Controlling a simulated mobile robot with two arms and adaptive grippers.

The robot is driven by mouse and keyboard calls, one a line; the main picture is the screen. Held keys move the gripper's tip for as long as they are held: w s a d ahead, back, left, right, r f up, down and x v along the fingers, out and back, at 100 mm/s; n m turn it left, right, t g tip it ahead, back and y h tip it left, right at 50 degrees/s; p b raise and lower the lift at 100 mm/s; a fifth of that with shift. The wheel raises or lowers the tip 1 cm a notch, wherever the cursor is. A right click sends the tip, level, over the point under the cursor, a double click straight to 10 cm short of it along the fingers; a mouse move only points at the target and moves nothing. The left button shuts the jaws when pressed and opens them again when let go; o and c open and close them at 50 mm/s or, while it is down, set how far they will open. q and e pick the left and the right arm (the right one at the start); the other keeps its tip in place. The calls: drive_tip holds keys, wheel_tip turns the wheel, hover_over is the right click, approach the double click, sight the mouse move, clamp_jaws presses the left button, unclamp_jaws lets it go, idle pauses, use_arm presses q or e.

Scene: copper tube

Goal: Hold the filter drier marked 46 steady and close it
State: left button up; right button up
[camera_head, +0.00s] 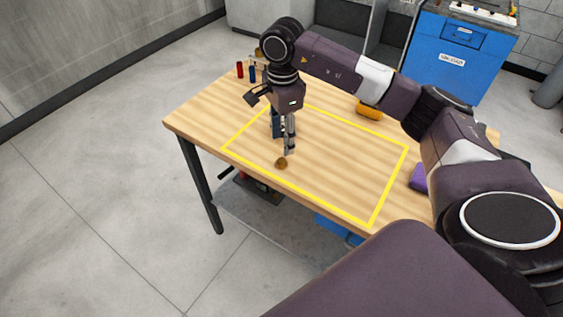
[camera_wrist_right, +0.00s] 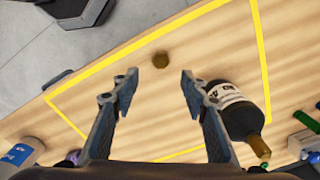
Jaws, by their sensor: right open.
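My right gripper (camera_wrist_right: 160,84) is open and empty, pointing down. My left gripper is out of view.
The wooden table (camera_head: 330,160) has a yellow outline with clear room to the right. Small red (camera_head: 240,69) and blue (camera_head: 252,74) items stand at its far left corner. An orange item (camera_head: 369,110) and a purple item (camera_head: 419,178) lie outside the outline.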

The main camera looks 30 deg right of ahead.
sight(281, 160)
wheel_tip(281, 160, down, 2)
drive_tip(key=shift+p, duration=0.3)
drive_tip(key=shift+f, duration=0.35)
drive_tip(key=shift+f, duration=0.2)
wheel_tip(281, 160, down, 4)
drive_tip(key=shift+r+p, duration=0.2)
drive_tip(key=shift+p, duration=0.85)
drive_tip(key=shift+w+f, duration=0.1)
drive_tip(key=shift+f, duration=0.5)
drive_tip(key=shift+c, duration=0.5)
